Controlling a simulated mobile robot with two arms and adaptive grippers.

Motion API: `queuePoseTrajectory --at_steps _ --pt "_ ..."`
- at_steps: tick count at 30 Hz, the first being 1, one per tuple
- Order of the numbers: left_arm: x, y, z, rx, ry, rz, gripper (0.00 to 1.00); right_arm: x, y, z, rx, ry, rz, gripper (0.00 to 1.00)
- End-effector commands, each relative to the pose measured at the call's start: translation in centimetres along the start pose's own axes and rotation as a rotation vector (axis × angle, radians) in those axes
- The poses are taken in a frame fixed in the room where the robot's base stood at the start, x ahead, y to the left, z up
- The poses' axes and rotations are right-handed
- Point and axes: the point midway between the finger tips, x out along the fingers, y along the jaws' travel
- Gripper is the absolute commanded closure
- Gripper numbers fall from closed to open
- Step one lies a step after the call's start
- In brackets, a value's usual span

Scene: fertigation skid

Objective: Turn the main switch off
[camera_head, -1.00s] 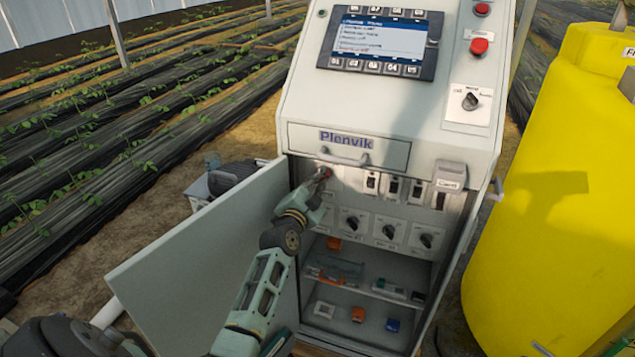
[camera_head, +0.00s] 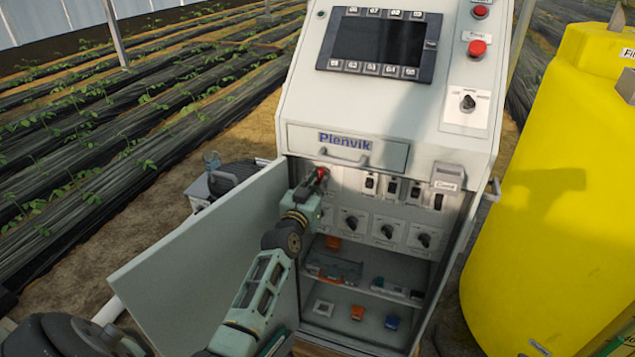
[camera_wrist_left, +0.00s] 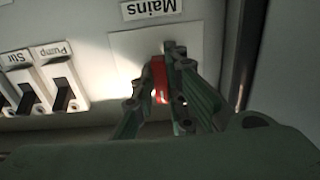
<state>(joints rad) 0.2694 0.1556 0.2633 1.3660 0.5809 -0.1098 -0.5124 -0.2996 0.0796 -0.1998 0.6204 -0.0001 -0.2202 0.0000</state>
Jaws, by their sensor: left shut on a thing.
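The main switch is a red handle (camera_wrist_left: 159,82) on a pale plate under the label "Mains" (camera_wrist_left: 152,8), seen upside down in the left wrist view. In the head view the red handle (camera_head: 321,173) shows at the upper left inside the open cabinet. My left gripper (camera_wrist_left: 160,88) is shut on the red handle, one finger on each side; it also shows in the head view (camera_head: 315,181). The fingers hide part of the handle. The control cabinet's display (camera_head: 378,39) is dark. My right gripper is not in view.
The cabinet door (camera_head: 205,255) stands open to the left of my left arm. Black toggle switches (camera_head: 392,187) and rotary knobs (camera_head: 387,230) sit right of the main switch. Small parts lie on shelves below. A yellow tank (camera_head: 550,190) stands at the right.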

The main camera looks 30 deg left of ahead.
Motion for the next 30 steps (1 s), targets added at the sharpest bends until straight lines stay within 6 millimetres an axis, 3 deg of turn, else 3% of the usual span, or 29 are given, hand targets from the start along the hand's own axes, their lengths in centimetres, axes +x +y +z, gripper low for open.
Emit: queuePoseTrajectory --at_steps 18,30 --pt "0.0 0.34 -0.08 -0.564 -0.001 0.0 1.0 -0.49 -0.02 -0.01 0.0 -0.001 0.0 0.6" --pt "0.0 0.36 -0.16 -0.771 0.0 -0.001 1.0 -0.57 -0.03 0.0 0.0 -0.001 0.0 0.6"
